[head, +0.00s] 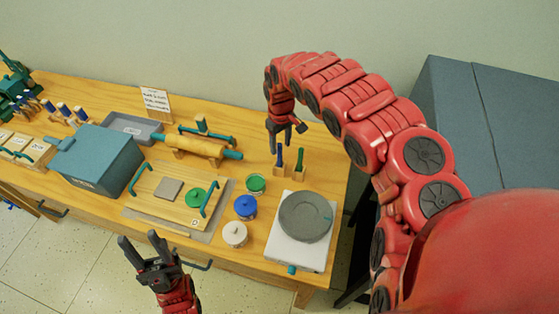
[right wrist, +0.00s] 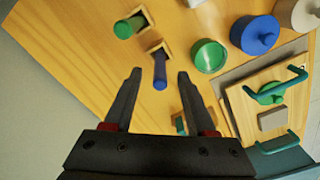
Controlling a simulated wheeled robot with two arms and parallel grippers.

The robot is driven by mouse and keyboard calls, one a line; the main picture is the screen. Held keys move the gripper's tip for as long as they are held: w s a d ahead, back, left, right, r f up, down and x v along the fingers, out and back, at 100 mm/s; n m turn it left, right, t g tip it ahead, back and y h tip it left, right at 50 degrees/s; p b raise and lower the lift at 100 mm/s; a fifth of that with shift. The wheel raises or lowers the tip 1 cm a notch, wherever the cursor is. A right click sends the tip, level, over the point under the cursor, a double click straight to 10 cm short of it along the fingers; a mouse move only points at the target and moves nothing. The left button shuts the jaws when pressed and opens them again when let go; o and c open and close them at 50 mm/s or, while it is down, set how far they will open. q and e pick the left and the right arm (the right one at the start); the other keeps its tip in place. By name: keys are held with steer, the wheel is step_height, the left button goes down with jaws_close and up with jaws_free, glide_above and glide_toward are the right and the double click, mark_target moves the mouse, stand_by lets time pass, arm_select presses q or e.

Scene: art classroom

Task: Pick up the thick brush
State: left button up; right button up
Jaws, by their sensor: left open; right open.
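Two upright handles stand in small wooden holders at the right of the table: a blue one (head: 279,157) and a green one (head: 299,159). In the right wrist view the green handle (right wrist: 128,27) looks thicker than the blue handle (right wrist: 160,72); the bristles are not visible, so I cannot tell for sure which is the thick brush. My right gripper (head: 276,146) is open above the holders, pointing down. In its wrist view the blue handle shows between the open fingertips (right wrist: 160,78), not gripped. My left gripper (head: 139,240) is open and empty off the table's front edge.
Green (head: 255,184), blue (head: 245,207) and white (head: 235,234) jars stand left of a white stand with a grey disc (head: 306,216). A wooden board (head: 160,205), a roller (head: 195,147) and a teal box (head: 100,158) are further left.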

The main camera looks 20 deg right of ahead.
mark_target(279, 166)
steer(key=shift+f, duration=0.7)
steer(key=shift+a+f+p, duration=0.1)
steer(key=shift+f+p, duration=0.35)
step_height(279, 166, down, 3)
steer(key=shift+w+a+r+p, duration=0.1)
steer(key=shift+w+r+p, duration=0.05)
steer(key=shift+p, duration=0.35)
steer(key=shift+f, duration=0.8)
jaws_close()
